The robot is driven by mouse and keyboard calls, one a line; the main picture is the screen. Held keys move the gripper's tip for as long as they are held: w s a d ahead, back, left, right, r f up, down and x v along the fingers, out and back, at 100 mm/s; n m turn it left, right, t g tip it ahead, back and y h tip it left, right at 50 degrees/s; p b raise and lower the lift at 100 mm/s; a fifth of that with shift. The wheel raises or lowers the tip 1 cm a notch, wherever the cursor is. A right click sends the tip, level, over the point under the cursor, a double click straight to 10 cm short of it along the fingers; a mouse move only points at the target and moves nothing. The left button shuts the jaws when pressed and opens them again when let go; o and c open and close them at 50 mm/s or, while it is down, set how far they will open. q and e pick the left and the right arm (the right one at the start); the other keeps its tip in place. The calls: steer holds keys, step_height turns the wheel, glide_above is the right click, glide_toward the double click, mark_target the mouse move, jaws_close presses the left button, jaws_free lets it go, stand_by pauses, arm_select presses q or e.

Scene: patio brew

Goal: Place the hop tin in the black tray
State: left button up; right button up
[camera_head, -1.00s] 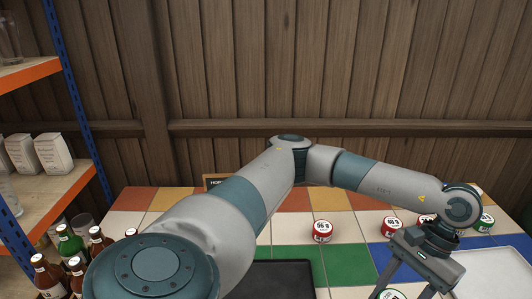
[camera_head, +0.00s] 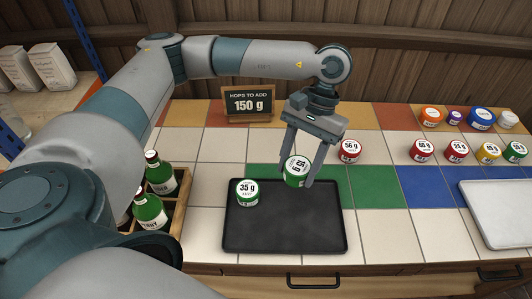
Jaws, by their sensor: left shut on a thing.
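My left gripper (camera_head: 297,173) is shut on a green-and-white hop tin (camera_head: 296,171). The tin is tilted, and its label number is turned and hard to read. It appears held above the back edge of the black tray (camera_head: 285,233). Another green hop tin marked 35 g (camera_head: 247,193) stands upright in the tray's back left corner. The rest of the tray is bare. A chalkboard sign (camera_head: 249,104) behind reads hops to add, 150 g. My right gripper is not in view.
A red 56 g tin (camera_head: 349,151) stands right of the gripper. Several tins, including a red 65 g one (camera_head: 422,151), stand farther right, with jars behind. A white tray (camera_head: 507,212) lies at the right. A wooden crate (camera_head: 178,215) of green bottles stands left of the black tray.

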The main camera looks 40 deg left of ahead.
arm_select(q)
steer(key=shift+a, duration=0.2)
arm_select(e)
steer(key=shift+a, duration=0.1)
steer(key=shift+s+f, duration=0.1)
